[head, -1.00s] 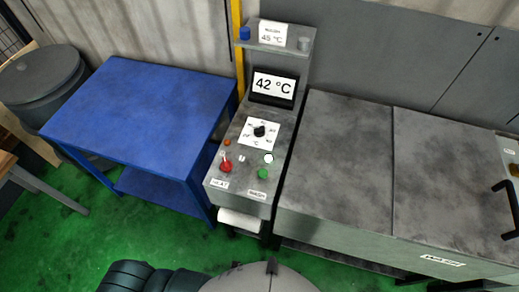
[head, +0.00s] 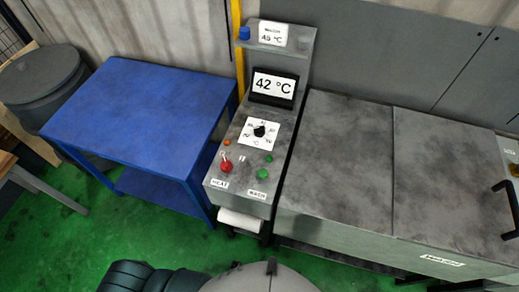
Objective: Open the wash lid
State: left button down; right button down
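The wash machine is a long grey cabinet with a flat, stained top split by a seam into a left panel (head: 338,155) and a right panel (head: 450,180). Both panels lie flat and closed. I cannot tell which of them is the wash lid. A black bar handle (head: 506,209) shows at the right edge of the picture, partly cut off. A small white label (head: 442,260) on the cabinet front is too blurred to read. Neither of my grippers is in view.
A control stand (head: 240,180) left of the cabinet has a display (head: 273,86) reading 42 °C, a dial (head: 260,131), a red switch (head: 226,166) and a green button (head: 263,174). A blue table (head: 140,105) and a grey drum (head: 40,80) stand further left. Green floor is open in front.

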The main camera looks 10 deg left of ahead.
aim_at(453, 190)
jog(key=z, duration=1.75)
